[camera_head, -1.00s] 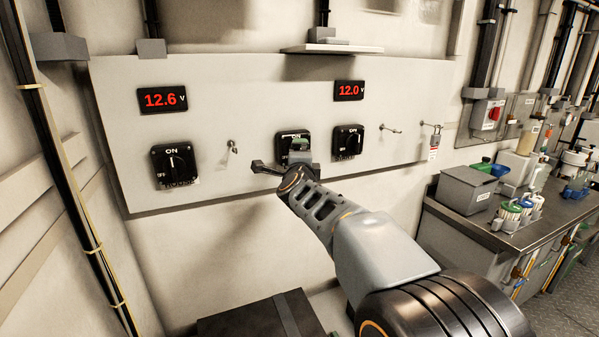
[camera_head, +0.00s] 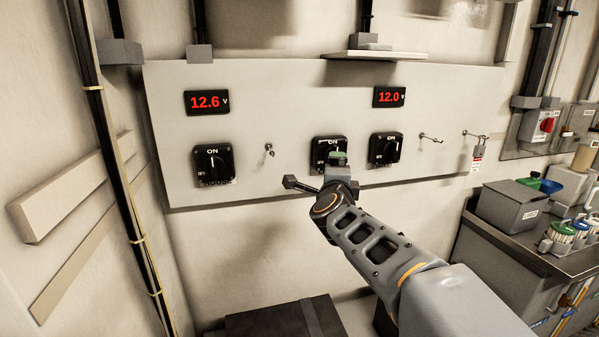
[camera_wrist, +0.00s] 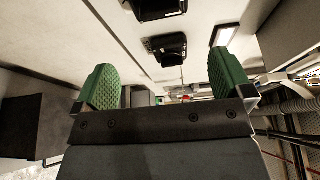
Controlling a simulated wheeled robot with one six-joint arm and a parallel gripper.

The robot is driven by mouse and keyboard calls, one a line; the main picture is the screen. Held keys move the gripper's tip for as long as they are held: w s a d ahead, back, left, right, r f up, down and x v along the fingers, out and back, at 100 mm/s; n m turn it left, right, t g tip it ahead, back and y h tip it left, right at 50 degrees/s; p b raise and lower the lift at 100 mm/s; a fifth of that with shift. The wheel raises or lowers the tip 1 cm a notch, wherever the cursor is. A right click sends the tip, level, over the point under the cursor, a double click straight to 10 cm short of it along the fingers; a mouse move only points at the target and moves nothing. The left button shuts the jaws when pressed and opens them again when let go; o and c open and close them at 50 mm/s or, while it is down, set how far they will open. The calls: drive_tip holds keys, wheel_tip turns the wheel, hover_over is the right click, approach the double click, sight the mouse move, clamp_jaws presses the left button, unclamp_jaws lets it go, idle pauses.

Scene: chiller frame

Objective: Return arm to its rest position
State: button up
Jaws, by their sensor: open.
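My gripper (camera_wrist: 165,88) shows in the wrist view with its two green ridged fingers wide apart and nothing between them. I cannot tell the exact gap between the gripper and the panel. The wrist view shows black switch housings beyond the fingers, near the top.
The grey panel (camera_head: 290,100) carries a left switch (camera_head: 213,163), a right switch (camera_head: 385,149), and displays reading 12.6 (camera_head: 206,102) and 12.0 (camera_head: 389,97). A padlock with a tag (camera_head: 477,155) hangs at right. A bench (camera_head: 530,250) with a grey box (camera_head: 512,207) stands right. A dark box top (camera_head: 285,318) lies below.

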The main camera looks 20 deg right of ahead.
drive_tip(key=shift+a, duration=0.1)
drive_tip(key=s+a+f+n+g+y+p, duration=0.1)
drive_tip(key=s+a+f+n+g+y, duration=0.2)
drive_tip(key=a+f+n+y, duration=0.4)
drive_tip(key=s+a+f+n+g+y+p, duration=0.1)
drive_tip(key=s+a+f+n+g+y, duration=0.2)
drive_tip(key=f+n, duration=0.45)
drive_tip(key=s+d+n+g+h+p, duration=0.2)
drive_tip(key=s+n+g+p, duration=0.4)
drive_tip(key=s, duration=1)
drive_tip(key=shift+f+n+g+h+p, duration=0.15)
drive_tip(key=shift+n+g+h+p, duration=0.3)
drive_tip(key=shift+n, duration=0.8)
